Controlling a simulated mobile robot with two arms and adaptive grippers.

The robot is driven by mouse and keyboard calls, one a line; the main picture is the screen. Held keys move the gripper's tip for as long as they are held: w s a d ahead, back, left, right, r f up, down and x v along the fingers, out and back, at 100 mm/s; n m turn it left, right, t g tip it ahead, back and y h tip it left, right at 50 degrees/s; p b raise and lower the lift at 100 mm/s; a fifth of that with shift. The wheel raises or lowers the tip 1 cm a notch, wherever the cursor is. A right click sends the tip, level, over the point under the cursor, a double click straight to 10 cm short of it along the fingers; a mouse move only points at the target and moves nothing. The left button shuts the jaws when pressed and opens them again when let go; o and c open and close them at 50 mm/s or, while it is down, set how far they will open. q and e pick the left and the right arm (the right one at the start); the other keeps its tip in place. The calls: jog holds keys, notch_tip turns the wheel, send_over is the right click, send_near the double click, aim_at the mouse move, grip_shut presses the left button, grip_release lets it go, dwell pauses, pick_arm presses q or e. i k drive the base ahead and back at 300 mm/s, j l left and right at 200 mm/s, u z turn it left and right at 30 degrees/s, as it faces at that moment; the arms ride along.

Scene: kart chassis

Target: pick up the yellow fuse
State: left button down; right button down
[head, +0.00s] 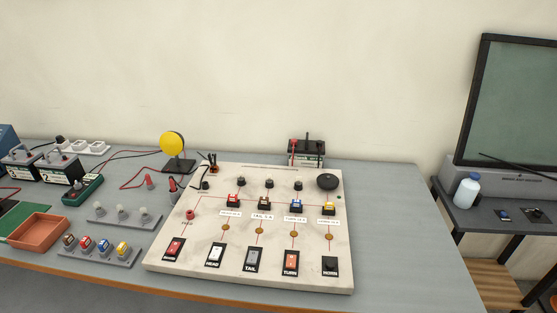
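A small yellow-topped piece (121,249), which looks like a yellow fuse, stands at the right end of a grey rack (98,257) at the front left of the bench. Brown, red and blue pieces (103,245) stand in the same rack. Another yellow fuse (328,209) sits in a black holder at the right of the row on the pale switch board (190,255). Red, brown and blue fuses (296,205) sit to its left in that row. Neither of my grippers is in view.
A grey strip with several pale bulbs (122,212) lies behind the rack. An orange tray (33,228) is to its left. A yellow disc lamp (172,144), cables, batteries (62,166) and a black-topped box (307,152) stand farther back. The bench right of the board is clear.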

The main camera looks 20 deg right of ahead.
aim_at(328, 207)
jog(key=k+l+z, duration=0.1)
jog(key=z, duration=0.9)
jog(key=l, duration=0.1)
